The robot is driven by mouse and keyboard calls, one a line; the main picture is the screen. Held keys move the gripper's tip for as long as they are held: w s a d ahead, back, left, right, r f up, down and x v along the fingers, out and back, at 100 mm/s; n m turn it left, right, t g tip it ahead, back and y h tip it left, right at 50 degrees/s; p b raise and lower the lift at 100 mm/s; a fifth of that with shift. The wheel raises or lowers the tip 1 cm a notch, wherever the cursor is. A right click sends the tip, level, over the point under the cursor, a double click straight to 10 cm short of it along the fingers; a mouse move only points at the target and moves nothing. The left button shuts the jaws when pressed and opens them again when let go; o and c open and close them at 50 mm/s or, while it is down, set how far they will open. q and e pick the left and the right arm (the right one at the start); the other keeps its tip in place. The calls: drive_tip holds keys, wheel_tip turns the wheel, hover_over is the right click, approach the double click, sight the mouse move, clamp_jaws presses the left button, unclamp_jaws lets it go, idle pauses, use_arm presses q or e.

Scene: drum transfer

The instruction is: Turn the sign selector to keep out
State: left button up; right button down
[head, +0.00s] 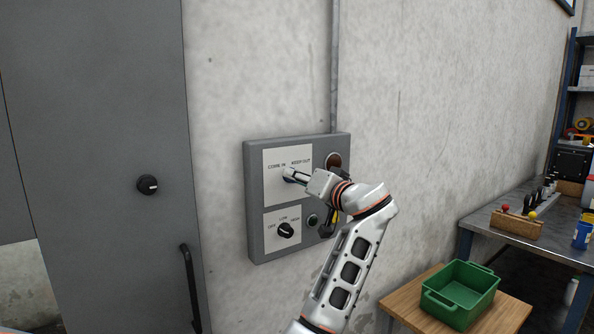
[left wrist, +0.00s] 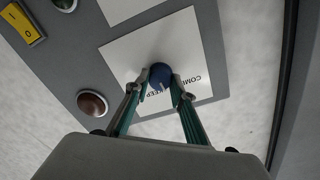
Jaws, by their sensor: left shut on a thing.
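The sign selector is a round blue knob (left wrist: 159,70) on a white plate (head: 273,186) lettered COME IN and KEEP OUT. In the left wrist view my left gripper (left wrist: 160,79) is shut on the knob, one finger on each side. A pale pointer line shows on the knob's face, toward the lettered edge; I cannot tell surely which label it marks. In the head view my left gripper (head: 288,175) reaches the plate from the right and hides most of the knob. The fingers partly cover the lettering in the wrist view. My right gripper is not in view.
The grey control box (head: 256,232) also carries a black OFF/LOW/HIGH knob (head: 286,230), a red-brown button (head: 333,160) and a dark green button (head: 312,220). A grey door (head: 130,100) stands at left. A green crate (head: 462,292) sits on a wooden table at lower right.

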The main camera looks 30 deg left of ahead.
use_arm(q)
drive_tip(key=shift+m+p, duration=1.75)
drive_tip(key=shift+m, duration=3.05)
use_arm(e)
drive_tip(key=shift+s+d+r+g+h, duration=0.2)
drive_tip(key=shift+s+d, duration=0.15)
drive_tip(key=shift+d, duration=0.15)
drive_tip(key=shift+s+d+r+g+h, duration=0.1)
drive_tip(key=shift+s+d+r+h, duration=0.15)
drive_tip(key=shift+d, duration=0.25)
use_arm(q)
drive_tip(key=shift+g, duration=0.3)
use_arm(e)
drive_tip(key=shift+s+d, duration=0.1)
use_arm(q)
drive_tip(key=o, duration=1.1)
drive_tip(key=shift+w, duration=0.1)
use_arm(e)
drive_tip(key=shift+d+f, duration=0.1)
use_arm(q)
drive_tip(key=shift+r, duration=0.1)
